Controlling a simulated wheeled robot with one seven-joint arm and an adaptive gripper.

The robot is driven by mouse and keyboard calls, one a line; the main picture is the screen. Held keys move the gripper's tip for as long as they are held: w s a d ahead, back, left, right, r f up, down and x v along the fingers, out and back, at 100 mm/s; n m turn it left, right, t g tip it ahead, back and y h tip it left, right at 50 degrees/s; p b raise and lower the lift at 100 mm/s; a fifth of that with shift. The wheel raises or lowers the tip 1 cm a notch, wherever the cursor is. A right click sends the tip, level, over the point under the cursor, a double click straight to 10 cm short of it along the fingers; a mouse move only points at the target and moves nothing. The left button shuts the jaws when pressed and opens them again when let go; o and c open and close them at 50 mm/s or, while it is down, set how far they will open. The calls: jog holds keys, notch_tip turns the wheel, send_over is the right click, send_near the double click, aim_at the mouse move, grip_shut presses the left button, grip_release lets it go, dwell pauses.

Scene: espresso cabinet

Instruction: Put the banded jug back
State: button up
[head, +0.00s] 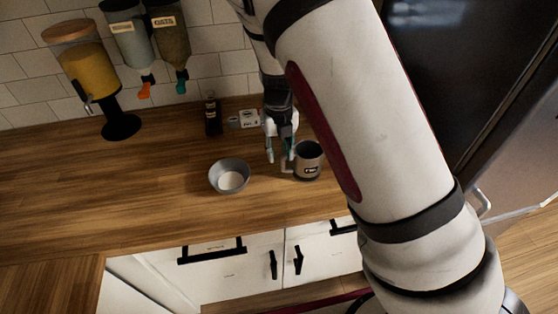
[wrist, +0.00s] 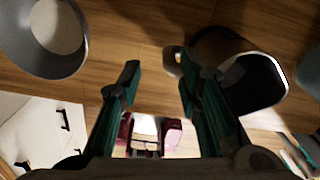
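The banded jug (head: 308,162) is a dark cup with a pale band and a small label, standing on the wooden counter in the head view. Its handle faces left, toward my gripper (head: 279,156). In the wrist view the jug (wrist: 275,85) is at the upper right, its handle (wrist: 172,60) close to the right fingertip. My gripper (wrist: 156,65) is open, its two fingers apart with nothing held between them. Whether a finger touches the handle I cannot tell. My arm covers the counter to the right of the jug in the head view.
A grey bowl (head: 229,177) with pale contents stands left of the jug. A dark bottle (head: 212,114) and a small box (head: 244,119) stand behind, near the tiled wall. A yellow-filled dispenser (head: 84,72) is at the left. The front-left counter is clear.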

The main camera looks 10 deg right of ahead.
jog(key=s+d+r+n+y, duration=0.1)
jog(key=s+r+n, duration=0.25)
jog(key=r, duration=0.45)
jog(key=s+d+r+n+y, duration=0.1)
jog(key=s+r+n, duration=0.1)
jog(key=r+n, duration=0.45)
jog(key=s+d+r+n+t+h, duration=0.1)
jog(key=s+d+r+n+t, duration=0.1)
jog(key=s+r+n, duration=0.5)
jog(key=s+d+r+n+t, duration=0.3)
jog(key=s+r+n, duration=0.4)
jog(key=s+n, duration=0.6)
jog(key=shift+d+n+t+h, duration=0.3)
jog(key=shift+n+h, duration=0.1)
jog(key=shift+n, duration=1.5)
jog(key=shift+r, duration=0.1)
